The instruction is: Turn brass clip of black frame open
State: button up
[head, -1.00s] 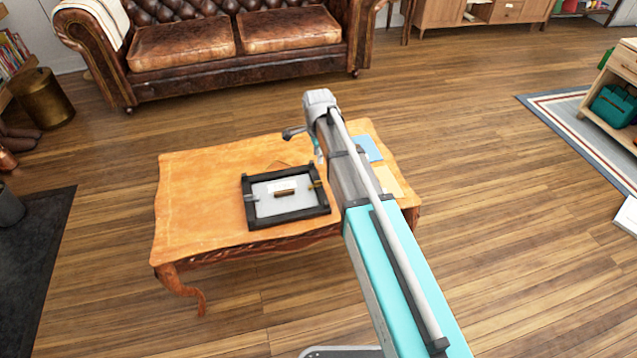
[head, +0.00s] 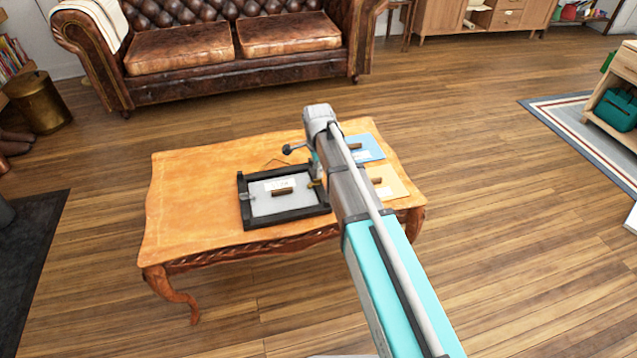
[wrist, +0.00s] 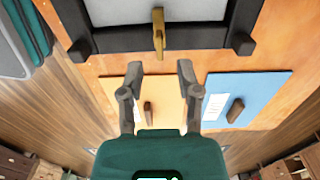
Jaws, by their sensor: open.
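The black frame (head: 243,205) lies flat on the wooden table, with a grey-white panel (head: 270,203) inside it that bears a small brown handle. The brass clip (wrist: 158,33) sits across the frame's near bar in the wrist view, its long side pointing from the bar onto the panel. It also shows at the frame's right side in the head view (head: 316,183). A grey clip (head: 247,197) sits on the left side. My gripper (wrist: 160,68) is open and empty, its fingertips just short of the clip and to either side of its line. The head view hides the fingers behind my arm.
A yellow panel (head: 388,188) and a blue panel (head: 370,153), each with a small handle, lie on the table (head: 190,190) right of the frame. The table's left part is clear. A leather sofa (head: 235,50) stands behind.

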aim_at(315, 183)
jog(key=shift+f+b, duration=1.75)
jog(key=shift+f, duration=0.3)
grip_shut()
